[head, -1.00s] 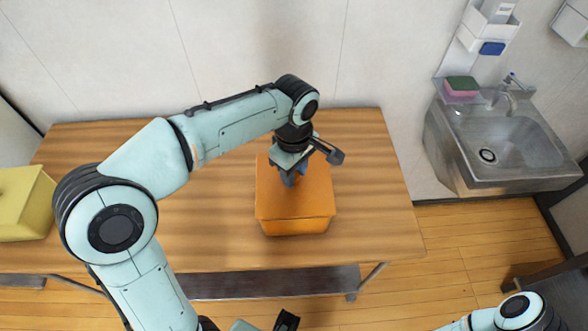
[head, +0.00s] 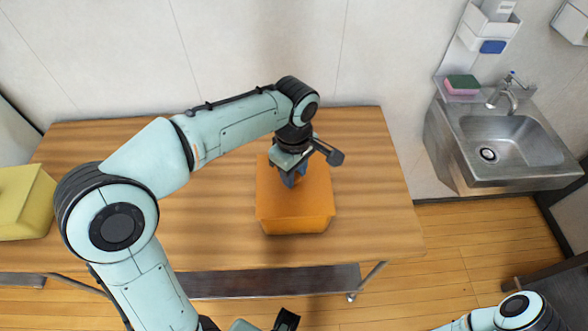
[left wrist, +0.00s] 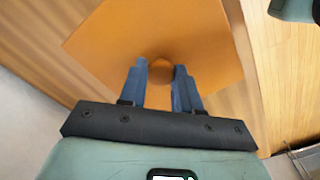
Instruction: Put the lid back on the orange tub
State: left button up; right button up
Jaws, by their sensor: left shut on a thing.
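The orange tub (head: 296,227) stands on the wooden table, right of the middle. The flat square orange lid (head: 300,205) lies over its top, and almost only the tub's front wall shows below it. I cannot tell if the lid is fully seated. My left gripper (head: 290,178) is above the lid, pointing down. In the left wrist view its blue fingers (left wrist: 160,72) are shut on the round knob at the middle of the lid (left wrist: 150,35). The tub is hidden under the lid there. My right gripper's fingers are not in view.
A yellow box (head: 22,205) stands at the table's left end. The table (head: 375,200) is clear right of the tub, up to its edge. A metal sink (head: 515,150) with a sponge (head: 462,85) is on the wall at right.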

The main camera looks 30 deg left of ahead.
pick_arm(q)
jog(key=shift+f, duration=0.1)
dwell(0.8)
jog(key=o, duration=1.6)
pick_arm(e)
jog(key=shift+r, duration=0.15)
pick_arm(q)
jog(key=shift+r+p, duration=1.35)
jog(key=shift+r, duration=0.55)
jog(key=shift+r+p, duration=1.05)
jog(key=shift+r, duration=0.55)
jog(key=shift+w, duration=0.1)
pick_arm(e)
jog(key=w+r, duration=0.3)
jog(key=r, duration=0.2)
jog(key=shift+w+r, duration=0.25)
pick_arm(q)
grip_shut()
